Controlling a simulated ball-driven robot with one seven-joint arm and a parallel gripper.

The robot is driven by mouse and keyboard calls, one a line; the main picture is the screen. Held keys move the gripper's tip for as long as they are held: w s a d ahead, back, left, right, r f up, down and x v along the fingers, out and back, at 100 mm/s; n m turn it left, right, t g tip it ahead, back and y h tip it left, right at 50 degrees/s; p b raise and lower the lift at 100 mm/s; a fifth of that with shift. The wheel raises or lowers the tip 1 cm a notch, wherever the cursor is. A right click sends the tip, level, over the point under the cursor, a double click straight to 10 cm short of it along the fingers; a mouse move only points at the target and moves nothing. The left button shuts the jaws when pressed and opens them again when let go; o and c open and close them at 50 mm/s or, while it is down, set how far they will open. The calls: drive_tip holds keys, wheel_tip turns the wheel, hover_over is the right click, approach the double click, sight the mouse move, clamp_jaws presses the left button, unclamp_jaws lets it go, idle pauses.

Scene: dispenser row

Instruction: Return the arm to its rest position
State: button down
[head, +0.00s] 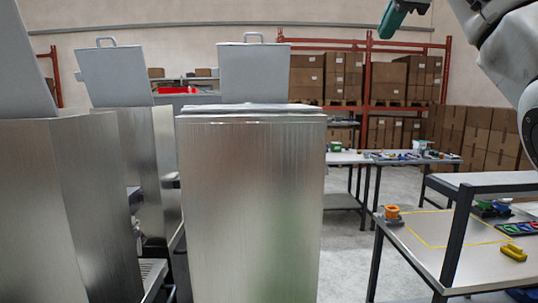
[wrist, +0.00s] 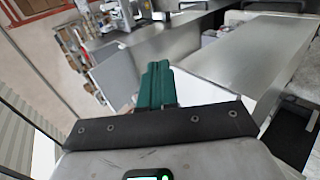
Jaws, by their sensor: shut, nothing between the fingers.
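My gripper (head: 392,18) shows at the top of the head view, with its green fingers pointing left and down. My arm hangs in from the upper right corner, high above the tables. In the wrist view the green fingers of my gripper (wrist: 155,84) are shut together with nothing between them. The gripper touches nothing that I can see.
A tall metal dispenser (head: 250,210) with an open lid (head: 254,72) stands in the middle; others stand left. A table (head: 420,245) with a yellow outline, a yellow piece (head: 514,252) and an orange item (head: 391,212) is at right. Shelves of boxes (head: 388,82) stand behind.

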drive_tip(key=w+a+f+m+g, duration=0.1)
drive_tip(key=w+f, duration=0.1)
drive_tip(key=f, duration=0.8)
drive_tip(key=w+a+f+m+g+y+b, duration=0.1)
drive_tip(key=w+f, duration=0.1)
drive_tip(key=f, duration=0.9)
drive_tip(key=w+a+f+m+g, duration=0.1)
drive_tip(key=w+a+f, duration=0.1)
drive_tip(key=f, duration=0.8)
drive_tip(key=s+f+m+g+b, duration=0.1)
drive_tip(key=s+f+m, duration=0.25)
drive_tip(key=f, duration=1.05)
drive_tip(key=s+f+m+g+b, duration=0.15)
drive_tip(key=s+f, duration=0.35)
drive_tip(key=f, duration=0.9)
drive_tip(key=s+d+f+m+g, duration=0.15)
drive_tip(key=s+f+m, duration=0.35)
drive_tip(key=s+f, duration=1.5)
drive_tip(key=s+d+f+m+g, duration=0.1)
drive_tip(key=s+d+f+m, duration=0.1)
drive_tip(key=s, duration=0.6)
drive_tip(key=s+d+f+m+h+b, duration=0.1)
drive_tip(key=s+d+f+m, duration=0.1)
drive_tip(key=s, duration=0.7)
drive_tip(key=s+d+f+m+g+b, duration=0.1)
drive_tip(key=s+d+f+m, duration=0.1)
drive_tip(key=s, duration=0.7)
drive_tip(key=shift+s+f+g+h, duration=0.25)
drive_tip(key=shift+f+g+h, duration=0.05)
drive_tip(key=shift+f, duration=0.3)
